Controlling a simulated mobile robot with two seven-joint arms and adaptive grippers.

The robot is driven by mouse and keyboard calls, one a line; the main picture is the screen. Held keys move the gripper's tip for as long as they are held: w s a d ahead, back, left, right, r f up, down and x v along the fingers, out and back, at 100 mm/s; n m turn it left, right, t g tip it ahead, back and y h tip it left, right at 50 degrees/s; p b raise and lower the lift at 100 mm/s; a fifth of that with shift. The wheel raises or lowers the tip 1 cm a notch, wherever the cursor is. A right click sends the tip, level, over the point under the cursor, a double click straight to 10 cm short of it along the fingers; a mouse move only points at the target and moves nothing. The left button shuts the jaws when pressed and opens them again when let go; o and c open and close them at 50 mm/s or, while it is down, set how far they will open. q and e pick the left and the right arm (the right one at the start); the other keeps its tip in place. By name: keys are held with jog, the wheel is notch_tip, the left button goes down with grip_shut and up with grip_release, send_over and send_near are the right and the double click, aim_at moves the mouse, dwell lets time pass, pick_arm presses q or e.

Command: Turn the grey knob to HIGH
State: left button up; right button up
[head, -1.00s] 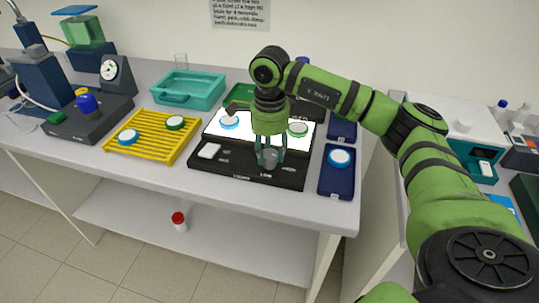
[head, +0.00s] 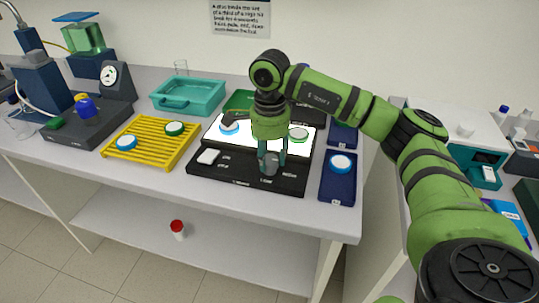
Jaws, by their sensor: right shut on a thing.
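The grey knob (head: 270,169) sits on the front panel of the black light box (head: 215,180), near the middle. My right gripper (head: 271,160) points down over it, its fingers closed around the knob's sides. The fingers hide part of the knob, and the labels around it are too small to read clearly, so I cannot tell its exact setting. The lit white panel (head: 262,139) lies just behind the gripper. My left gripper is not in view.
A white switch (head: 207,157) is left of the knob. Blue trays (head: 337,187) stand right of the box. A yellow rack (head: 150,155) with two capped discs and a teal tray (head: 188,107) are to the left.

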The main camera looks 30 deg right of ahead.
aim_at(271, 159)
jog(key=o, duration=1.2)
jog(key=shift+d+f, duration=0.1)
jog(key=shift+f, duration=0.05)
jog(key=shift+c, duration=0.2)
notch_tip(271, 159, up, 12)
